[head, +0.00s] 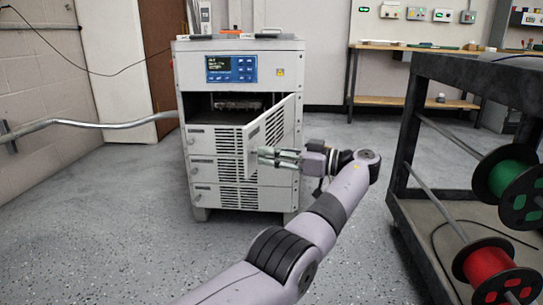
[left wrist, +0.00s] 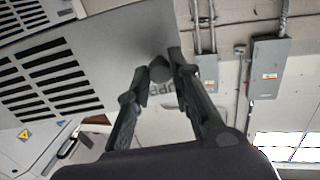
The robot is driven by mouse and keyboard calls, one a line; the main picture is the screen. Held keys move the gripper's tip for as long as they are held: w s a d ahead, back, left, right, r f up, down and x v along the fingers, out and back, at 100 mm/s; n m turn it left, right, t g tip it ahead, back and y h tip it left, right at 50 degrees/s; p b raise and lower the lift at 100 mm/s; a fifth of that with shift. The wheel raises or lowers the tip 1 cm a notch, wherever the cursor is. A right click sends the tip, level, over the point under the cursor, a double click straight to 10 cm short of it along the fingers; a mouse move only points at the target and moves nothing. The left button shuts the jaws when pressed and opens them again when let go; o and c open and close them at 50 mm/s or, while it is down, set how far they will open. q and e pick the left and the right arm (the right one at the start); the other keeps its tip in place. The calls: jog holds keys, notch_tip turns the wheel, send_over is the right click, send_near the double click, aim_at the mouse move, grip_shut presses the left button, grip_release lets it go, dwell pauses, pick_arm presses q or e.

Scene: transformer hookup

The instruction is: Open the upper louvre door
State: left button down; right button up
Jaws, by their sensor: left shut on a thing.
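The upper louvre door (head: 278,120) is a light grey panel with dark slots, swung partly outward from the white cabinet (head: 188,75). Its hinged side is at the right and its free edge faces me. My left gripper (head: 256,154) is at the free-edge side of this door, shut on its dark round knob (left wrist: 160,70). In the left wrist view the fingers (left wrist: 159,66) close around the knob, and the louvred door face (left wrist: 60,75) lies behind. Part of a printed label shows beneath the knob. My right gripper is not in view.
The compartment (head: 200,103) behind the door is dark, with parts inside. Closed louvred doors (head: 213,168) sit below. A dark cart (head: 440,70) with green (head: 512,178) and red (head: 488,265) spools stands at right. Speckled floor (head: 130,220) is free at left.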

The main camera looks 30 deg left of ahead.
pick_arm(q)
jog(key=shift+f, duration=0.1)
jog(key=c, duration=1.4)
grip_release()
notch_tip(320, 180, up, 10)
jog(key=shift+r, duration=0.1)
